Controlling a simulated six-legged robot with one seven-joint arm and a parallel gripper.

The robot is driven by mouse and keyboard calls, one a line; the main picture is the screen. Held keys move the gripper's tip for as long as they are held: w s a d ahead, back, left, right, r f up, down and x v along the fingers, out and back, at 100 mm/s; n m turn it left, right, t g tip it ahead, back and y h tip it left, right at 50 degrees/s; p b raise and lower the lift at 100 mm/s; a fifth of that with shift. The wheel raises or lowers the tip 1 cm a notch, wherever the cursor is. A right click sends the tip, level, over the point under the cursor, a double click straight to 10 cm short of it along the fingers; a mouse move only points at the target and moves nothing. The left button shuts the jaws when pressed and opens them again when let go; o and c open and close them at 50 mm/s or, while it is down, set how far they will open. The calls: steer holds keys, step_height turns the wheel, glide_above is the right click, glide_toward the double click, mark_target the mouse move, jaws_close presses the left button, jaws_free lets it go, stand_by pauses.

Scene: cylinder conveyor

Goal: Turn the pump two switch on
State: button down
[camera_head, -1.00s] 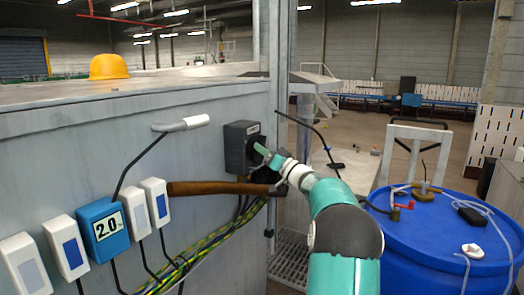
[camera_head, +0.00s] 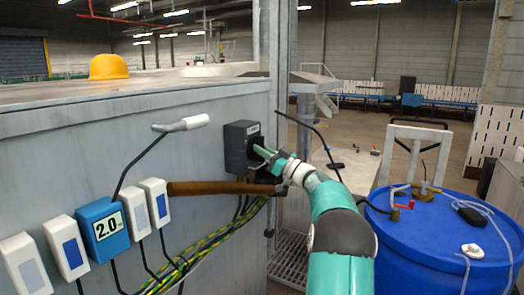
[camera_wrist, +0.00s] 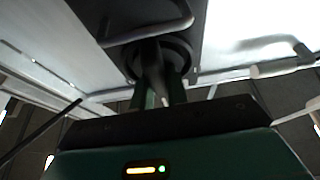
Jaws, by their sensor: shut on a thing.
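The pump switch is a dark grey box (camera_head: 237,148) on the metal cabinet's wall near its right corner. Its small label is too small to read. My gripper (camera_head: 262,153) reaches the front of the box from the right. In the wrist view the box (camera_wrist: 125,16) is above, with a round dark base and a dark switch knob (camera_wrist: 152,62). The two green fingers of my gripper (camera_wrist: 159,92) lie on either side of the knob and are shut on it. The fingers and wrist hide part of the knob in the head view.
A wooden-handled tool (camera_head: 215,188) lies along the wall just below the switch box. A blue drum (camera_head: 430,235) stands at right.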

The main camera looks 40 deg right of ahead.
steer(key=c, duration=1.4)
jaws_free()
steer(key=v, duration=1.3)
steer(key=shift+s+d+f, duration=0.15)
steer(key=shift+s+f, duration=0.1)
steer(key=shift+s, duration=0.05)
